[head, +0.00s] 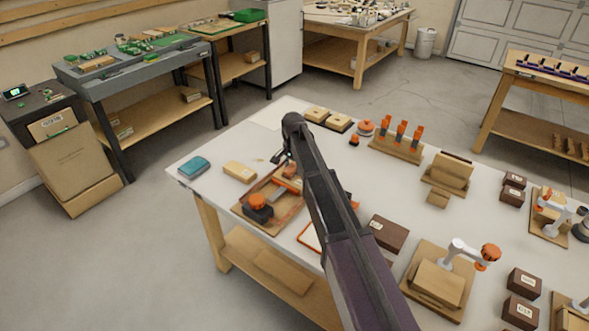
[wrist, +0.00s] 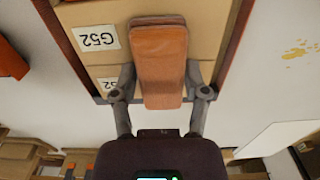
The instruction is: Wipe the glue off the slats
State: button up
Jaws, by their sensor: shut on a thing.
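My gripper (wrist: 158,88) is shut on an orange-brown rounded block (wrist: 160,65), one finger on each side. The block hides the middle of the tan boards (wrist: 110,15) behind it, which look like the slats. White labels (wrist: 95,36) reading G52 show upside down on them. A red-brown frame (wrist: 238,40) borders the boards. I cannot tell whether the block touches them. No glue is clear on the visible boards; yellow spots (wrist: 298,50) show on the white surface to the right. In the head view my arm partly hides the work area.
A board with an orange-and-black clamp (head: 258,208) lies left of my arm. A teal block (head: 195,168) and a tan block (head: 239,172) lie at the bench's left end. A dark brown box (head: 388,234) and a small white arm (head: 465,250) stand to the right.

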jog(key=shift+w+a, duration=0.15)
jog(key=shift+a, duration=0.05)
jog(key=shift+w+a, duration=0.4)
jog(key=shift+a, duration=0.3)
jog(key=shift+w+a, duration=0.15)
dwell(0.4)
jog(key=shift+w+a, duration=0.5)
jog(key=shift+a, duration=0.2)
jog(key=shift+r+p, duration=3.05)
